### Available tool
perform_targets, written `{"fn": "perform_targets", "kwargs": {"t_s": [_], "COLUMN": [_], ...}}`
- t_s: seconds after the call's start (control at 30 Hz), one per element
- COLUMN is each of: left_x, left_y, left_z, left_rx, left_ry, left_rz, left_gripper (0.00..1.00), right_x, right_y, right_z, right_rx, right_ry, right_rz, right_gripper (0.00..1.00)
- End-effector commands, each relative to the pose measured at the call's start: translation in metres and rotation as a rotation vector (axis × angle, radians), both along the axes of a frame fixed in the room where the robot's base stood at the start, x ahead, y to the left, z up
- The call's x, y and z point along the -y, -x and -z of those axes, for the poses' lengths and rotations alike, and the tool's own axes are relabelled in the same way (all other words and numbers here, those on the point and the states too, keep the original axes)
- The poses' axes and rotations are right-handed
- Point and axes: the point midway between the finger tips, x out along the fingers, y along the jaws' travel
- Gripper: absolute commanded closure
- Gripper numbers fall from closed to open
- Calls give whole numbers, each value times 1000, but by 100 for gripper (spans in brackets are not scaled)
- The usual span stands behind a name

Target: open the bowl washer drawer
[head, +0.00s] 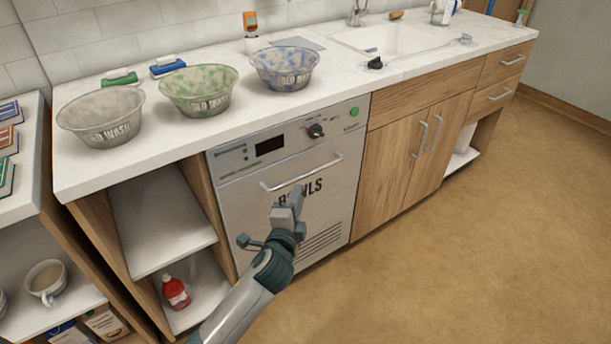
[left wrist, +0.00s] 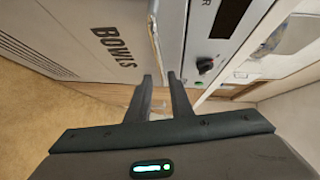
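The bowl washer (head: 330,200) is a grey front built in under the counter, marked BOWLS, with a dark display and a knob above. Its drawer front looks flush and closed. A slanting bar handle (head: 312,173) crosses the top of the drawer. My left gripper (head: 297,192) is in front of the drawer, just below the handle, over the lettering. In the left wrist view its two fingers (left wrist: 160,78) are apart with a gap between them, and the handle (left wrist: 155,40) runs toward that gap. I cannot tell whether they touch it. My right gripper is not in view.
Three bowls stand on the counter (head: 390,70): a beige one (head: 100,118), a green one (head: 198,92) and a blue one (head: 285,68). Open shelves (head: 160,222) are left of the washer, wooden cabinet doors (head: 405,165) right. The floor (head: 480,230) in front is clear.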

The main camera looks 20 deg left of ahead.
Motion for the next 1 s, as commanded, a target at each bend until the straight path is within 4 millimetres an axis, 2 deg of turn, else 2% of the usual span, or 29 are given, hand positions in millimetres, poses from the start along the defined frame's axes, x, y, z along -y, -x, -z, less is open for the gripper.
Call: {"fn": "perform_targets", "kwargs": {"t_s": [0.3,0.53,0.73,1.0], "left_x": [-7,-11,-13,-13], "left_y": [-58,-94,-110,-114], "left_z": [8,13,16,16], "left_rx": [0,0,-1,-1], "left_ry": [-1,0,-1,0], "left_rz": [-1,-1,-1,0], "left_gripper": [80,80,80,80], "right_x": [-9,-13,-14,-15], "right_y": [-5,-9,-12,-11], "right_z": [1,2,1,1], "right_rx": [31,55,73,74], "right_ry": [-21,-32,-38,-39], "right_rz": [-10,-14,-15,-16], "right_gripper": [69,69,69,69]}}
